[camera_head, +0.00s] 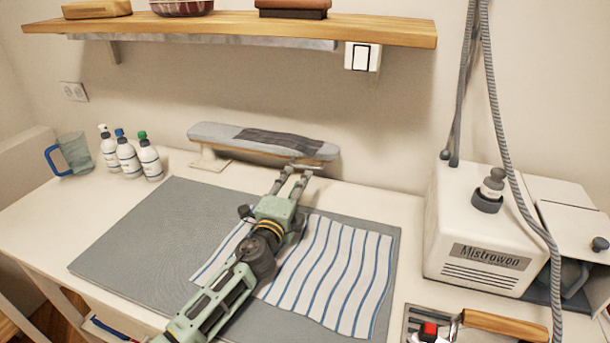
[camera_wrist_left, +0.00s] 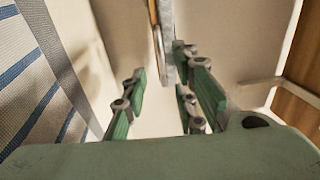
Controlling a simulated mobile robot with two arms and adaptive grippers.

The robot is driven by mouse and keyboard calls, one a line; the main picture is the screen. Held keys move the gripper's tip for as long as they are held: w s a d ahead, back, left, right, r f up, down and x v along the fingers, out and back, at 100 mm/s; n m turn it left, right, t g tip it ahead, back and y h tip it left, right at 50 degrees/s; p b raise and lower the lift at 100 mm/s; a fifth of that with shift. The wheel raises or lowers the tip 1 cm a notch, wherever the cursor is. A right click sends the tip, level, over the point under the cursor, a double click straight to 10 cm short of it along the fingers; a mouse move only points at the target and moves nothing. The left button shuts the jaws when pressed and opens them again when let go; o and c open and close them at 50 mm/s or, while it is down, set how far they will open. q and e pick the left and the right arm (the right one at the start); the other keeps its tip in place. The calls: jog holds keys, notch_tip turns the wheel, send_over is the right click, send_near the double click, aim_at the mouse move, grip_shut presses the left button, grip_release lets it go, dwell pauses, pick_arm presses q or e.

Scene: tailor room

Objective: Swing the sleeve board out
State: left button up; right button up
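The sleeve board (camera_head: 215,133) is a long grey padded board with a wooden underside. It stands at the back of the table along the wall, over a pale base (camera_head: 210,163), with a darker cover on its right part. My left gripper (camera_head: 297,174) reaches to the board's right end, just below its front edge. In the left wrist view the board (camera_wrist_left: 167,35) shows edge-on, in the gap between the open fingers of the left gripper (camera_wrist_left: 165,75), closer to the right finger. I cannot tell whether a finger touches it. My right gripper is not in view.
A grey mat (camera_head: 130,235) with striped cloth (camera_head: 335,275) lies under my left arm. Several bottles (camera_head: 128,158) and a jug (camera_head: 74,153) stand left of the board. A white steam machine (camera_head: 470,225) and wooden-handled tool (camera_head: 505,326) are at right. A shelf (camera_head: 230,24) overhangs the board.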

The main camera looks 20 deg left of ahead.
aim_at(305, 167)
pick_arm(q)
jog(key=shift+w+d+r+b, duration=0.1)
jog(key=shift+w+r+b, duration=0.1)
jog(key=shift+w, duration=1.6)
jog(key=shift+w+d+r+b, duration=0.1)
jog(key=shift+w+r+b, duration=0.1)
jog(key=shift+w, duration=1.55)
jog(key=shift+c, duration=0.5)
grip_shut()
jog(key=shift+s, duration=0.1)
